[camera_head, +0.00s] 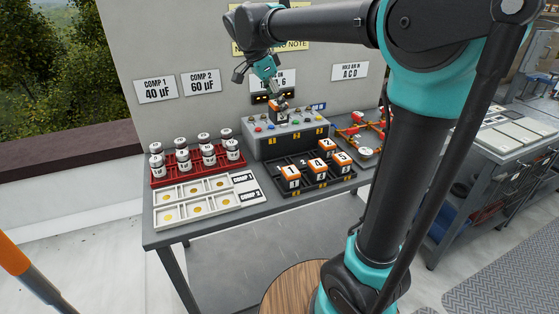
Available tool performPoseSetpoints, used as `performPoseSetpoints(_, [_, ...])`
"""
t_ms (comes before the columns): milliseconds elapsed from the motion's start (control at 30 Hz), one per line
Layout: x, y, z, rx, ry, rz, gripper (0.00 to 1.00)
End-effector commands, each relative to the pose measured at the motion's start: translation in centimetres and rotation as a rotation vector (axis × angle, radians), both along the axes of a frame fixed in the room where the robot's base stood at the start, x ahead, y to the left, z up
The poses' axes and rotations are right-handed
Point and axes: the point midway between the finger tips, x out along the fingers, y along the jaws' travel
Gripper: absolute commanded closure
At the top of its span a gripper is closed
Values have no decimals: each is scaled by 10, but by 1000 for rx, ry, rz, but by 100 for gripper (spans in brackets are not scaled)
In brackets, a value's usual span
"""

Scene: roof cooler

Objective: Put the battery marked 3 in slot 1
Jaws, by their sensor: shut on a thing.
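Small yellow labels (295,140) show on the box's front. In front of it, a black tray (312,188) holds several orange-and-white batteries, among them one marked 1 (290,177), one that looks like 4 (318,168) and one that looks like 5 (342,162). I cannot make out which place is slot 1.
A red rack (182,168) of white-and-dark canisters and a white tray (168,216) with yellow discs stand at the left. Orange-red parts (357,132) lie at the right, partly near my arm. Signs hang on the wall behind.

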Motion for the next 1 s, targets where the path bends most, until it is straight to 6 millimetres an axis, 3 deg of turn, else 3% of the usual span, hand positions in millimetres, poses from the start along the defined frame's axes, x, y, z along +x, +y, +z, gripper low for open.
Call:
performPoseSetpoints(500, [0, -1, -122, 0, 0, 0, 94])
performPoseSetpoints(1000, [0, 0, -177, 0, 0, 0, 94])
